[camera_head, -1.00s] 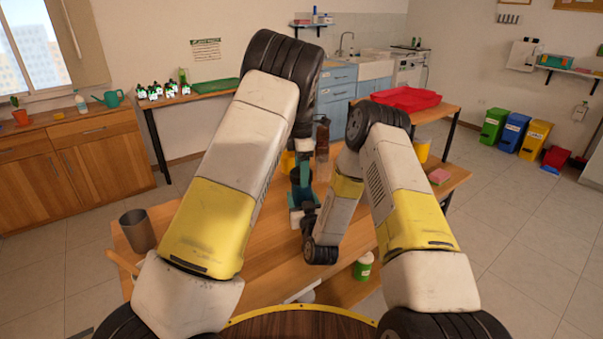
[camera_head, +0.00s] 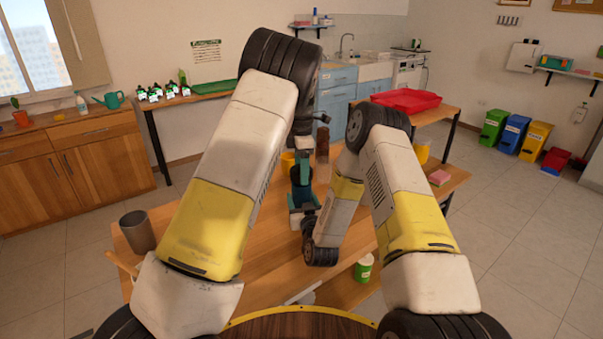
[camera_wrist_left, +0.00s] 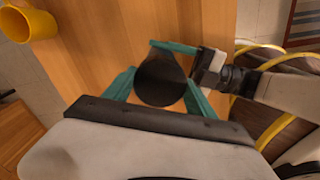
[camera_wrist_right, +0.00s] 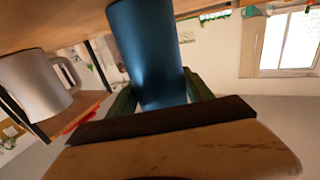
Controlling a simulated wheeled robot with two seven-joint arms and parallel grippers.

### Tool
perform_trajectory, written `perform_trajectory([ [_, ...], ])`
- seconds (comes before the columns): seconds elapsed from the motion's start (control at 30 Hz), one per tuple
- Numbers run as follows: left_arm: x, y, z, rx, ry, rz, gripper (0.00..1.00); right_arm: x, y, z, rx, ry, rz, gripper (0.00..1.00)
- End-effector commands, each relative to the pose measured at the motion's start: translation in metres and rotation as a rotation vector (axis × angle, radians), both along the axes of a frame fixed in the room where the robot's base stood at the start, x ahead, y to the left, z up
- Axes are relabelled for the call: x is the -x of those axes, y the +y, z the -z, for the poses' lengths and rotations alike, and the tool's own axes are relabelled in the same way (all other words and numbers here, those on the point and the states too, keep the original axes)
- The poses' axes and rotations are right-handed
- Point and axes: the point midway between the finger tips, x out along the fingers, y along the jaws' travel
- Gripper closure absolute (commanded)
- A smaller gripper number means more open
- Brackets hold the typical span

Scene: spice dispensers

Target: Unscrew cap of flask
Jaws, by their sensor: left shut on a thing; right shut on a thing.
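The blue flask (camera_head: 301,176) is upright above the table, in the middle of the head view. It fills the middle of the right wrist view (camera_wrist_right: 150,50). My right gripper (camera_wrist_right: 160,95) is shut around its body. My left gripper (camera_wrist_left: 160,85) is above the flask, shut on its dark cap (camera_wrist_left: 160,80) between teal fingers. In the head view the left fingertips are small and partly behind my left arm. Whether the cap is loose from the flask cannot be told.
A grey metal mug (camera_head: 137,231) stands at the table's left. A red tray (camera_head: 405,100) lies on the far table.

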Motion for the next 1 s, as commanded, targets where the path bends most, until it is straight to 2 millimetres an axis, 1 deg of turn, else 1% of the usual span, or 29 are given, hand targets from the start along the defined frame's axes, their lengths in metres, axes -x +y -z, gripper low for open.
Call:
perform_trajectory([
  [0.2,0.0,0.0,-0.008,0.0,0.0,0.0,0.84,0.0,0.0,0.0,0.0,0.001,0.0,1.0],
  [0.63,0.0,0.0,-0.012,0.0,-0.001,0.0,0.84,0.0,0.0,0.0,0.0,0.001,0.0,1.0],
  [0.77,0.0,0.0,-0.024,0.001,-0.001,0.001,0.84,0.0,0.0,0.0,0.0,0.001,0.0,1.0],
  [0.9,-0.001,0.0,-0.043,0.001,-0.002,0.002,0.84,0.0,0.0,0.0,0.0,0.0,0.0,1.0],
  [1.0,0.0,0.0,-0.049,0.0,0.0,0.001,0.84,0.0,0.0,0.0,0.0,0.0,0.0,1.0],
])
